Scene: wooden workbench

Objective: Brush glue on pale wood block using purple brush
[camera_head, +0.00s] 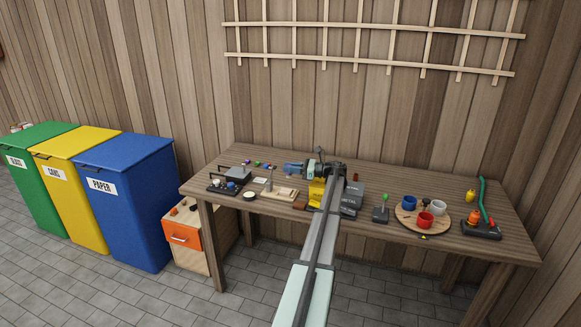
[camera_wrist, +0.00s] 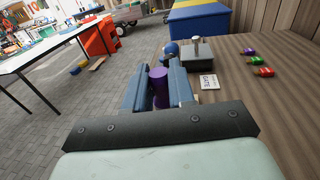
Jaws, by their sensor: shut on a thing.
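My gripper (camera_wrist: 158,85) has its blue fingers closed around a purple cylinder, the handle of the purple brush (camera_wrist: 158,90). The brush's lower end is hidden behind the fingers. In the head view my gripper (camera_head: 290,168) is over the back left-middle of the bench, pointing left. A pale wood piece (camera_head: 288,194) lies near the front edge, below and left of my gripper; it looks like the pale block but is small here. A white card reading GLUE (camera_wrist: 209,81) lies right of the fingers in the wrist view; it also shows in the head view (camera_head: 260,180).
A grey box with a post (camera_wrist: 198,62) stands beyond the fingers. Small coloured items (camera_wrist: 262,71) lie to its right. A round board (camera_head: 402,222) with red and blue cups is on the bench's right side. Green, yellow and blue bins (camera_head: 125,215) stand left of the bench.

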